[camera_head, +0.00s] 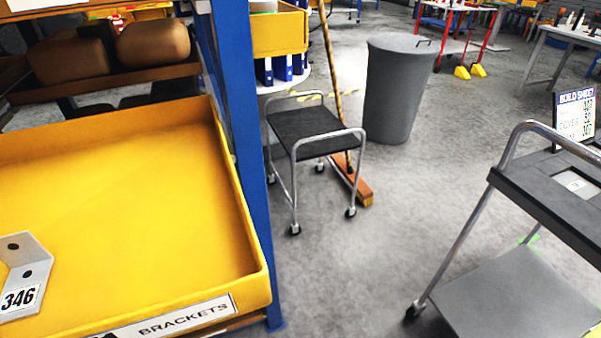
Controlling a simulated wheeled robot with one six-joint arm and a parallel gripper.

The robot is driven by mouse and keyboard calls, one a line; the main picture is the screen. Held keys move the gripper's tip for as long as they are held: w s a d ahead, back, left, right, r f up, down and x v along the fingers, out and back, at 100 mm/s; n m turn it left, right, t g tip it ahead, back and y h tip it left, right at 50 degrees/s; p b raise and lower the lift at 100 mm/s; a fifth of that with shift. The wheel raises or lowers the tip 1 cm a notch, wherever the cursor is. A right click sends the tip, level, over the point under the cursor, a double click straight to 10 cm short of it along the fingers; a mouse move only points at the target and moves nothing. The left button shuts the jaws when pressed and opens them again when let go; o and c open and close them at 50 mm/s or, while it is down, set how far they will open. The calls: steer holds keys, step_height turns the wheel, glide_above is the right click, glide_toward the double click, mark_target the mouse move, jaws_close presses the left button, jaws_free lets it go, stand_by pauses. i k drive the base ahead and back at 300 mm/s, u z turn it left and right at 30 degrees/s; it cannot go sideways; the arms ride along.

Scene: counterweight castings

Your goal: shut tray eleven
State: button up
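A large yellow tray (130,180) fills the lower left, beside a blue upright post (240,150). Its inside is seen from above, with nothing directly over it. A white label on its front reads "BRACKETS" (185,318); no number eleven is readable, so I cannot tell if this is tray eleven. A grey metal bracket (25,277) marked "346" lies in it at the left, cut by the picture edge. The tray's left side is out of frame. My gripper is not in view.
A shelf with brown castings (152,41) is behind the tray. A small grey trolley (305,125), a broom (350,185) and a grey bin (397,85) stand beyond. A larger cart (550,195) is at right. The floor between is clear.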

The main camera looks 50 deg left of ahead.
mark_target(143, 215)
steer(key=u, duration=0.05)
steer(key=k, duration=0.5)
steer(key=z, duration=1.2)
steer(key=i, duration=0.85)
steer(key=u, duration=4.9)
steer(key=i, duration=0.55)
steer(key=z, duration=0.05)
